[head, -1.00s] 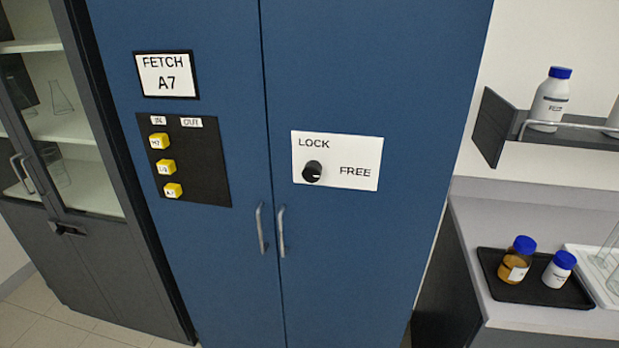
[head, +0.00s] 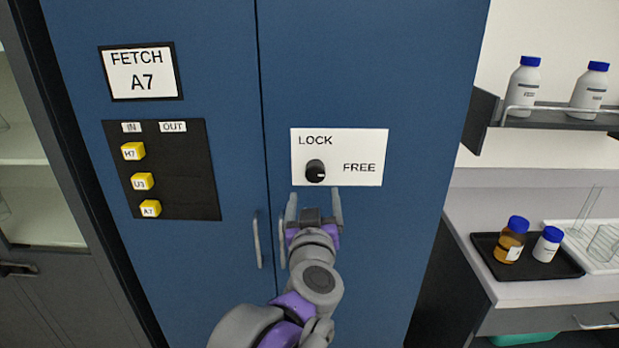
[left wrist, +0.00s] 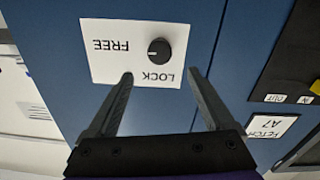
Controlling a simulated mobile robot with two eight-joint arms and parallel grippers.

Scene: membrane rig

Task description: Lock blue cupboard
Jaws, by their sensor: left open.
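The blue cupboard (head: 370,75) has two closed doors with a vertical seam and two bar handles. Its right door carries a white plate (head: 362,147) marked LOCK at upper left and FREE at right. The plate's black round knob (head: 315,170) has its pale mark towards FREE. My left gripper (head: 314,196) is open and empty, just below the knob in the head view. In the left wrist view the knob (left wrist: 159,52) shows beyond and between the open fingertips (left wrist: 160,73), apparently not touched. My right gripper is not in view.
The left door has a FETCH A7 sign (head: 141,71) and a black board (head: 188,172) with several yellow tags under IN. At right, a counter (head: 520,290) holds a black tray (head: 558,268) with bottles, below a shelf (head: 560,122) with white bottles.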

